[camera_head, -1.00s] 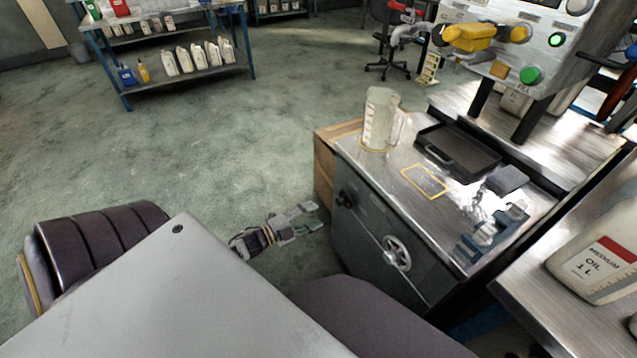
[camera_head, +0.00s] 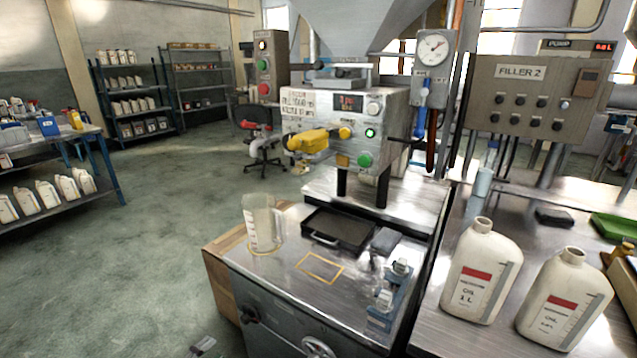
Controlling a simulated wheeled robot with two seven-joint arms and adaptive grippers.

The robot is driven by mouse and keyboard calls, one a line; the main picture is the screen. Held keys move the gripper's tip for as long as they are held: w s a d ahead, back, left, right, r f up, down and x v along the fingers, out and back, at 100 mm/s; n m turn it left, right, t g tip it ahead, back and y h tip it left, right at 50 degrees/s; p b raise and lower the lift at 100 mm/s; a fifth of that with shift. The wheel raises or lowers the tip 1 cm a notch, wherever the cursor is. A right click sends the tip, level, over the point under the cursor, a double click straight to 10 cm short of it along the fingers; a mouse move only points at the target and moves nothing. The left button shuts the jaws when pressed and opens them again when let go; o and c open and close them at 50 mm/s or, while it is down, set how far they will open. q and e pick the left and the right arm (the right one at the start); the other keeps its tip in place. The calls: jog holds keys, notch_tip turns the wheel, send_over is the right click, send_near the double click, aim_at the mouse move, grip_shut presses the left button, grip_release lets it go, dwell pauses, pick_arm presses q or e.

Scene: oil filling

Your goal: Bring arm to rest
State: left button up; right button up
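A small grey end of what looks like my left gripper (camera_head: 202,346) shows at the bottom edge, low in front of the bench's left side. Most of it is cut off, so its opening cannot be told. My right gripper is not in view. A clear measuring jug (camera_head: 261,225) stands upright at the bench's left edge, inside a yellow ring mark. No gripper touches it.
The metal bench (camera_head: 285,290) carries a black tray (camera_head: 338,231), a yellow outlined rectangle and a blue fixture (camera_head: 387,305). The filling machine (camera_head: 335,120) stands behind. Two oil bottles (camera_head: 481,270) (camera_head: 563,300) stand at right. Floor at left is open.

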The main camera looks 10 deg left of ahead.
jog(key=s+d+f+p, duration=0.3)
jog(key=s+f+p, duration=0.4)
jog(key=p, duration=1)
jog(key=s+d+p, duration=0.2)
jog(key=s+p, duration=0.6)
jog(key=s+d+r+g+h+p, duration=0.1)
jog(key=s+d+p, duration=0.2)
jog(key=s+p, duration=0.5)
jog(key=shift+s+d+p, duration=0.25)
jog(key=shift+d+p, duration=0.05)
jog(key=shift+p, duration=0.2)
